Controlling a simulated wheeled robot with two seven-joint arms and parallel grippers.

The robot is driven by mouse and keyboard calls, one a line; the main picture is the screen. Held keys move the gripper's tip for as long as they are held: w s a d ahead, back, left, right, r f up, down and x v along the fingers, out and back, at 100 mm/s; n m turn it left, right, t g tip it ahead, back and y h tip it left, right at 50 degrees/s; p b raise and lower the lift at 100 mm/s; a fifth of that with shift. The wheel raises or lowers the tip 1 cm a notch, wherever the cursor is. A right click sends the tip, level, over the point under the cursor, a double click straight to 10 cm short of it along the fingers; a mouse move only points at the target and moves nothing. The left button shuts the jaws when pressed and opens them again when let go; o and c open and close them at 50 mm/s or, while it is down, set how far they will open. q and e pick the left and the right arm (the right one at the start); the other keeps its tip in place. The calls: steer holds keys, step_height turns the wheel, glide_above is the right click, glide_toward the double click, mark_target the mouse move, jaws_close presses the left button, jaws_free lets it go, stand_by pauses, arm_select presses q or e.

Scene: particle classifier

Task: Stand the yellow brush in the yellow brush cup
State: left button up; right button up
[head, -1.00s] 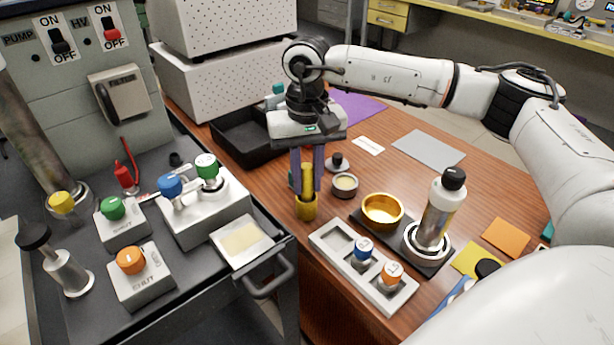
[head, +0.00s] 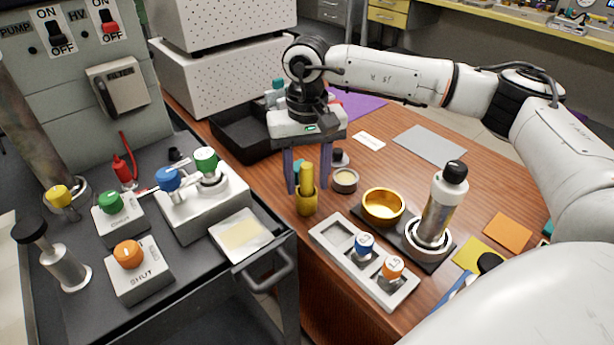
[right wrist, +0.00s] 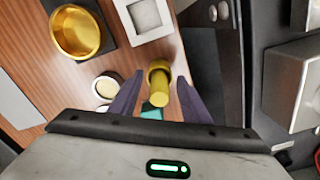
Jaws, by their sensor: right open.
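The yellow brush (head: 306,176) stands upright in the yellow brush cup (head: 306,202) on the wooden table, near its left edge. In the right wrist view the brush (right wrist: 159,88) rises from the cup (right wrist: 158,66) between my fingers. My right gripper (head: 305,190) points down just behind the brush, its purple fingers spread wide on both sides. The gripper (right wrist: 150,100) is open, with gaps between the fingers and the brush. The brush's lower end is hidden inside the cup. My left gripper is not in view.
A small round tin (head: 345,181), a gold bowl (head: 383,207) and a white tray (head: 340,236) with two capped vials stand to the right. A black bin (head: 240,140) is behind. The cart (head: 275,240) with knobs and valves borders the left.

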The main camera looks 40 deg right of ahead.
steer(key=shift+w+r, duration=0.1)
steer(key=shift+r, duration=0.8)
step_height(320, 180, up, 8)
steer(key=shift+r+p, duration=0.25)
steer(key=shift+p, duration=0.1)
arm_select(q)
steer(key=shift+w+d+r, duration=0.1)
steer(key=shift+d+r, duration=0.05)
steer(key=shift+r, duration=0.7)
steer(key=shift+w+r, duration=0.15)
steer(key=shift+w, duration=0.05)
